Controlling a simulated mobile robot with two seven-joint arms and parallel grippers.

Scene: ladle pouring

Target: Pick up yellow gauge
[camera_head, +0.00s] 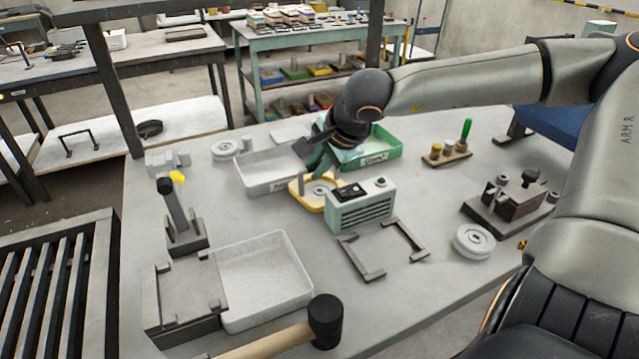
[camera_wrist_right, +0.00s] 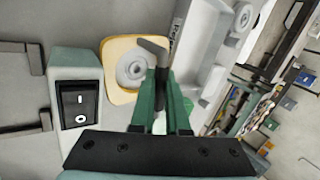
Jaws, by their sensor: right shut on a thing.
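My right gripper (camera_wrist_right: 163,108) shows in the wrist view with its green fingers shut on a dark-handled tool with a grey bent end (camera_wrist_right: 153,46). In the head view the right gripper (camera_head: 318,165) is just above a yellow tray (camera_head: 305,201) holding a grey disc; its yellow rim also shows in the wrist view (camera_wrist_right: 112,47). I cannot tell whether the tool tip touches the tray. A small yellow round thing (camera_head: 177,178), possibly the yellow gauge, sits by a dark-topped upright stand (camera_head: 178,212) at left, away from the gripper. My left gripper is not in view.
A green-grey switch box (camera_head: 362,211) stands close beside the yellow tray. A grey bin (camera_head: 262,178) and a green bin (camera_head: 378,150) lie behind. A white bin (camera_head: 268,280) and a mallet (camera_head: 325,320) are in front.

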